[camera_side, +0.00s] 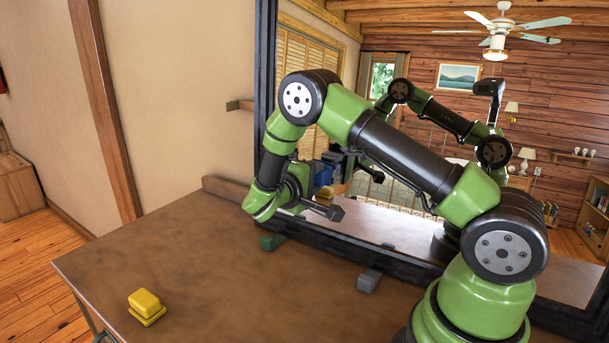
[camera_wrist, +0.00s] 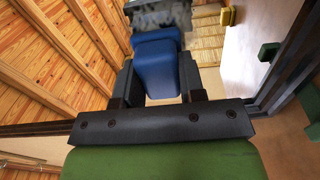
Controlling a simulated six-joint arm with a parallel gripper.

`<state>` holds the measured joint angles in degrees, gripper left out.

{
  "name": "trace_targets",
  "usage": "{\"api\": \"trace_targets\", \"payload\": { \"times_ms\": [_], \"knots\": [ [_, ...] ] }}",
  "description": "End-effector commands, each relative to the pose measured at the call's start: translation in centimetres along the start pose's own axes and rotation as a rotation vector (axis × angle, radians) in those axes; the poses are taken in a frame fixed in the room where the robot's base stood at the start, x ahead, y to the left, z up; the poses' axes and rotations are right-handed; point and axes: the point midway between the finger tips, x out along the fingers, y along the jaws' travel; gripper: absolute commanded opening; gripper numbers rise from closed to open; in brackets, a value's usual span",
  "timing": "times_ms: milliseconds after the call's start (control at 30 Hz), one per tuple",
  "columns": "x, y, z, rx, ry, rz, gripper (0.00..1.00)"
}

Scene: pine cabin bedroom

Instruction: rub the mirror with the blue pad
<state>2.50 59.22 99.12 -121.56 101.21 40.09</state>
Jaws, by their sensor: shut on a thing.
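The mirror (camera_side: 425,62) is a large upright pane in a dark frame along the back of the table, reflecting my arm and the wooden room. In the wrist view its pane (camera_wrist: 55,65) reflects the plank ceiling. My gripper (camera_wrist: 157,78) is shut on the blue pad (camera_wrist: 158,58), with a dark finger on each side of it. A grey mottled shape shows just beyond the pad; I cannot tell whether it belongs to the pad or is a reflection. In the side view my gripper is beside the lower left of the mirror, and the pad is hard to make out. Contact with the glass cannot be told.
A yellow block (camera_side: 146,306) sits at the table's front left. A dark green block (camera_side: 272,241) and a grey block (camera_side: 368,280) lie by the mirror's lower frame (camera_side: 400,262). The brown tabletop (camera_side: 215,270) between them is mostly clear.

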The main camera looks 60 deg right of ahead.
Motion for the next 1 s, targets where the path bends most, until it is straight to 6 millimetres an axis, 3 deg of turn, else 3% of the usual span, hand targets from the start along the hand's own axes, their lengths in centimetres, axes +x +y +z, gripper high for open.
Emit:
{"api": "trace_targets", "payload": {
  "times_ms": [1000],
  "knots": [
    [0.3,0.4,6.4,-0.002,-0.001,0.0,0.18]
  ]
}}
